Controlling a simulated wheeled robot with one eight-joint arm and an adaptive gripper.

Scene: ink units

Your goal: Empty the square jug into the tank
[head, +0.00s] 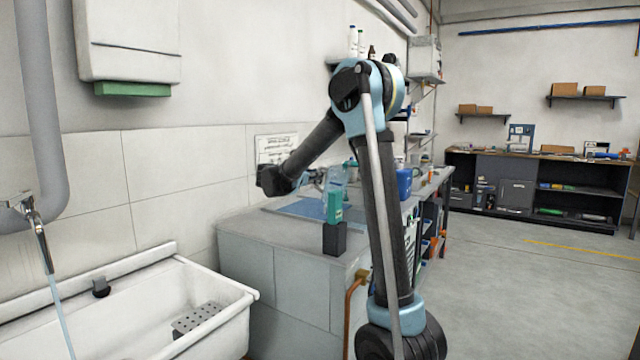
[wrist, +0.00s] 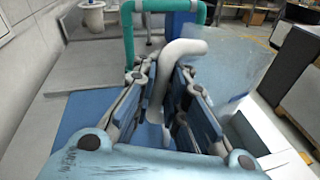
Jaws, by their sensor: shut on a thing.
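My gripper (head: 316,176) is over the worktop in the head view. In the wrist view its fingers (wrist: 164,72) are closed around a pale grey curved handle (wrist: 184,48). A clear, bluish body, seemingly that of the jug (wrist: 235,72), spreads to the right of the handle. In the head view a clear vessel (head: 337,178) shows beside the gripper; its base is hidden behind a green object. Whether it is upright or tilted is hard to tell. I cannot pick out the tank for certain; a blue container (head: 404,183) stands behind my arm.
A blue mat (head: 298,208) lies on the grey worktop (head: 245,227). A green object (head: 334,207) stands at a black block (head: 334,239) near the front edge. A teal tubular piece (wrist: 128,35) rises close beyond the fingers. A white sink (head: 215,290) is at left.

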